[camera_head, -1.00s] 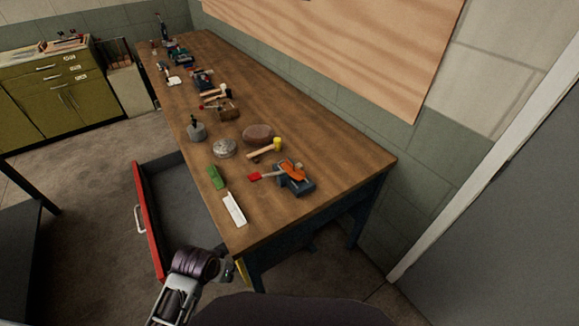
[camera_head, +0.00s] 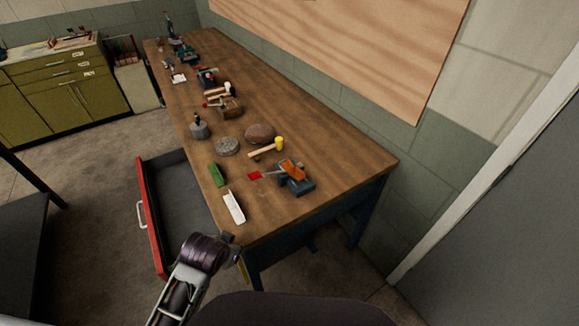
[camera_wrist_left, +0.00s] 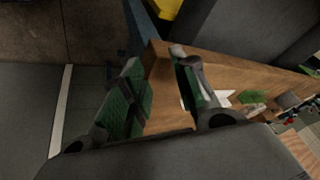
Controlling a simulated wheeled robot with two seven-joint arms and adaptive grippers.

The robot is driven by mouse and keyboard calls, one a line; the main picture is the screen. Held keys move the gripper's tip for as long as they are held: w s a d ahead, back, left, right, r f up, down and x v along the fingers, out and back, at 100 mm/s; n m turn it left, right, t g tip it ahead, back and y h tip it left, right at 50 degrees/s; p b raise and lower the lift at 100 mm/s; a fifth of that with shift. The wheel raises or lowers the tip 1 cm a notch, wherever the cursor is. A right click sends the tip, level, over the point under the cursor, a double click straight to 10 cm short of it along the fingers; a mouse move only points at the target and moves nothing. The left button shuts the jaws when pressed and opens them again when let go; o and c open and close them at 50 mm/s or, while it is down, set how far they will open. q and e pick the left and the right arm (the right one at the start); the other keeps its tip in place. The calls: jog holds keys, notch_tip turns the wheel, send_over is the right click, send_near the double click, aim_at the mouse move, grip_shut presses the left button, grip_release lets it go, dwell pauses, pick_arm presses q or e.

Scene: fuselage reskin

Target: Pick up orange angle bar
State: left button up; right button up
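The orange angle bar (camera_head: 292,170) sits on a blue vise (camera_head: 301,187) near the close right end of the wooden workbench (camera_head: 335,165). My left gripper (camera_head: 234,245) is low, beside the bench's near corner, well apart from the orange bar. In the left wrist view its two green-padded fingers (camera_wrist_left: 158,65) are spread with nothing between them, and the bench's wooden edge lies behind them. The orange bar cannot be made out in the left wrist view. My right gripper is not in view.
A white angle piece (camera_head: 234,206) and a green piece (camera_head: 217,174) lie near the bench's left edge. A yellow-headed mallet (camera_head: 267,150) lies behind the vise. A red-fronted drawer (camera_head: 152,215) stands open at the left. The bench right of the vise is clear.

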pick_arm(q)
jog(key=w+d+r, duration=0.1)
jog(key=w+d+r+m+t, duration=0.1)
jog(key=w, duration=0.1)
jog(key=w+r+m+t, duration=0.1)
jog(key=shift+w+d, duration=0.3)
jog(key=shift+d, duration=0.1)
jog(key=w+d+m+t, duration=0.1)
jog(key=w+d+r+m+t, duration=0.1)
jog(key=w+d, duration=0.1)
jog(key=w+d+m+t, duration=0.1)
jog(key=w, duration=0.1)
jog(key=shift+w+d+r+m, duration=0.25)
jog(key=shift+d+r+m, duration=0.05)
jog(key=shift+d+r, duration=0.1)
jog(key=w+d+r+m+t+h, duration=0.2)
jog(key=w+d+m+t+h, duration=0.1)
jog(key=d+m, duration=0.4)
jog(key=w+d+t, duration=0.1)
jog(key=d, duration=0.1)
jog(key=shift+d+r+m, duration=0.3)
jog(key=shift+d+m, duration=0.05)
jog(key=shift+m, duration=0.05)
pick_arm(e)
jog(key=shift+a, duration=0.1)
pick_arm(q)
jog(key=shift+w, duration=0.1)
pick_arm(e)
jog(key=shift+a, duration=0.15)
